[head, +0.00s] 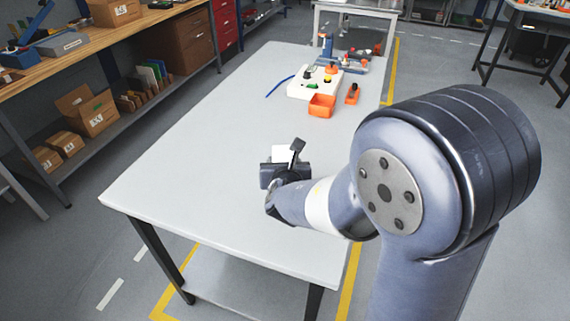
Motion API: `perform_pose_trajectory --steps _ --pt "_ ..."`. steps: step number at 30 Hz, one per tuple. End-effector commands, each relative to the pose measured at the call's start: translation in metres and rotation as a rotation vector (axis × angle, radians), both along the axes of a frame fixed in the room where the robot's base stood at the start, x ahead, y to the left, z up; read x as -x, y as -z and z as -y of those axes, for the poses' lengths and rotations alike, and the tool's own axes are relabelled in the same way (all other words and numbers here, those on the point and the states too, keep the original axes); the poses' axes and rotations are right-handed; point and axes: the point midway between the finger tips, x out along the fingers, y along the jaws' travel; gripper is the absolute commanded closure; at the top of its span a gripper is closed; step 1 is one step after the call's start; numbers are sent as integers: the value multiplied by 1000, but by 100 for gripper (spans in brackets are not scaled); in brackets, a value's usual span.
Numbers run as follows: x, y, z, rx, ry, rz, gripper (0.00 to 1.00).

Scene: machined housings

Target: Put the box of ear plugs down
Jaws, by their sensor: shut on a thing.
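My gripper (284,165) is over the near half of the long pale table (190,165), seen from behind. A small white box (281,152) shows at its dark jaws, and they are shut on it. This looks like the box of ear plugs, but no label is readable. My gripper hides the lower part of the box. I cannot tell whether the box touches the table top or is held above it.
The table around my gripper is clear. Farther back stand a white block with knobs (304,84), an orange bin (321,106), an orange and black tool (352,94) and a blue fixture (328,47). A blue cable (279,86) lies left of the block. A wooden bench (103,38) runs along the left.

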Motion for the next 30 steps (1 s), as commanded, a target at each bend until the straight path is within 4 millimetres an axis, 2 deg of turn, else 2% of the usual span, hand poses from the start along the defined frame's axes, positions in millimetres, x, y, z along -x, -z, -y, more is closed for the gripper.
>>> perform_pose_trajectory --steps 1,5,12,26,27,30 --pt "0 9 0 2 0 -2 74" --pt "0 19 0 1 2 -1 74" --pt "0 49 1 1 2 0 74" --pt "0 55 0 -2 2 2 74" --pt "0 53 0 -1 1 2 47" --pt "0 53 0 -1 1 1 39"
